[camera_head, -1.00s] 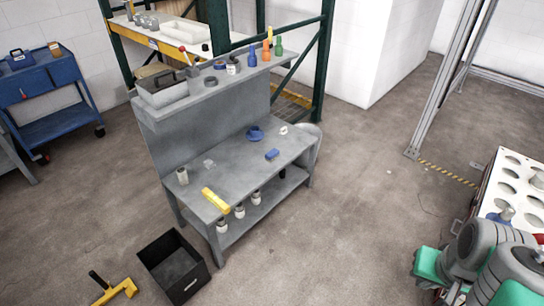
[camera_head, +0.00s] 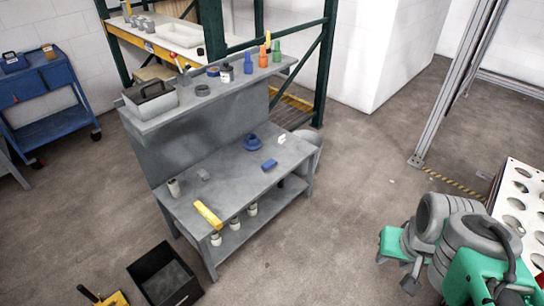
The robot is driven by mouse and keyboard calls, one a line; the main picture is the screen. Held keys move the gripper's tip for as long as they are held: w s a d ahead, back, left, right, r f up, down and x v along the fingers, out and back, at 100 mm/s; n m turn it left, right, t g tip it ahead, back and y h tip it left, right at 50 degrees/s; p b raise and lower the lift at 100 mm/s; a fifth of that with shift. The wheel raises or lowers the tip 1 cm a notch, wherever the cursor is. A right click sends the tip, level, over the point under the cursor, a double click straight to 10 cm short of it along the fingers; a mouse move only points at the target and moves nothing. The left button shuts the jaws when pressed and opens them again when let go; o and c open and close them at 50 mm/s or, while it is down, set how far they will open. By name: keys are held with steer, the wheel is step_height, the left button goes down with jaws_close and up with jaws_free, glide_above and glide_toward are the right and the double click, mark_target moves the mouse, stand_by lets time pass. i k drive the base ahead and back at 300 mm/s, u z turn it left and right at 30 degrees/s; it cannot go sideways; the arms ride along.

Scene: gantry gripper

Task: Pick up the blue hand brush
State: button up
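A small blue block-shaped item (camera_head: 269,165), which looks like the blue hand brush, lies on the lower top of the grey workbench (camera_head: 225,185), near its right front edge. A rounder blue object (camera_head: 252,142) sits just behind it. My arm, grey and green, is at the lower right, well apart from the bench. A dark part that seems to be my gripper (camera_head: 410,284) shows below the arm over the floor; its fingers are too small and unclear to read. Nothing touches the blue item.
A yellow item (camera_head: 208,214) lies at the bench's front left edge. A black crate (camera_head: 165,276) stands on the floor at the front. A white panel with holes (camera_head: 520,195) is at the right. The floor between arm and bench is clear.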

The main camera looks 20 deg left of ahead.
mark_target(267, 167)
steer(key=i, duration=3.1)
steer(key=u, duration=4.2)
steer(key=i, duration=0.5)
